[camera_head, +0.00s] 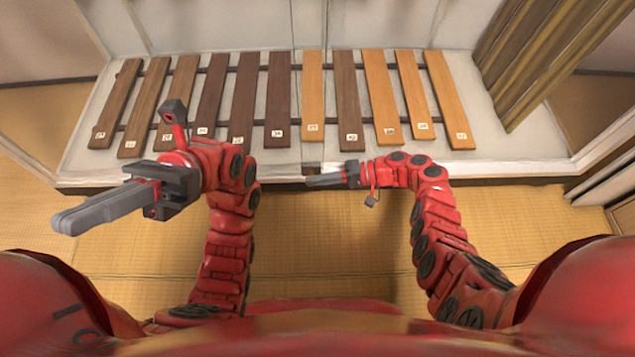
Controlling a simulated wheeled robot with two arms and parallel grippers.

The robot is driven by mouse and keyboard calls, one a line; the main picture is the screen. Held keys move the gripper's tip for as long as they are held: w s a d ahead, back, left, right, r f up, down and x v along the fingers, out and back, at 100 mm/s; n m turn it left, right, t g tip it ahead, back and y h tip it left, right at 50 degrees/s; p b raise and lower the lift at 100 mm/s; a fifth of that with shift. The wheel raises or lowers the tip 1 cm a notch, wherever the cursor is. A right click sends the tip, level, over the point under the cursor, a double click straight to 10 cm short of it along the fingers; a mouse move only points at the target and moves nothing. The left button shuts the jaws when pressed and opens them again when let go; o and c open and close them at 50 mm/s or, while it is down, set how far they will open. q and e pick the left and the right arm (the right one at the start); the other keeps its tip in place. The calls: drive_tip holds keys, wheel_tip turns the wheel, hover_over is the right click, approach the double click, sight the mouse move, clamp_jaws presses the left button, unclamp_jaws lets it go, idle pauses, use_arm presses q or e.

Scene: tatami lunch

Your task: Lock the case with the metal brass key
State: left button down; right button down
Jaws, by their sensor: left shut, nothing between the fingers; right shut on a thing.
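The case (200,172) is a wide, pale display case with a row of light and dark wooden slats inside, each with a small number tag. A small dark fitting (312,167) sits at the middle of its front edge. My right gripper (310,181) is at that front edge, fingers pointing left, just below the fitting. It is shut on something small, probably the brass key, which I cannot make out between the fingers. Whether it touches the fitting is unclear. My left gripper (58,222) is shut and empty, out to the left over the floor, away from the case.
Tatami floor (330,235) lies clear between me and the case. A brown slatted wooden piece (535,60) stands at the right by the case. A pale cabinet edge (605,175) is at the far right.

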drive_tip(key=shift+f+y+b, duration=0.25)
drive_tip(key=shift+y+b, duration=0.25)
drive_tip(key=shift+b, duration=0.35)
drive_tip(key=shift+y+b, duration=0.3)
drive_tip(key=shift+b, duration=0.45)
drive_tip(key=shift+a+f+y+b, duration=0.1)
drive_tip(key=shift+y+b, duration=0.4)
drive_tip(key=shift+b, duration=0.6)
use_arm(q)
drive_tip(key=s+a+f+m+t+y, duration=0.1)
drive_tip(key=s+a+f+m+t, duration=0.2)
drive_tip(key=s+a+f+t, duration=0.5)
drive_tip(key=shift+s+a+f+t+y+b, duration=0.25)
drive_tip(key=shift+s+f+t+y+b, duration=0.05)
drive_tip(key=shift+s, duration=0.25)
use_arm(e)
drive_tip(key=c, duration=1)
unclamp_jaws()
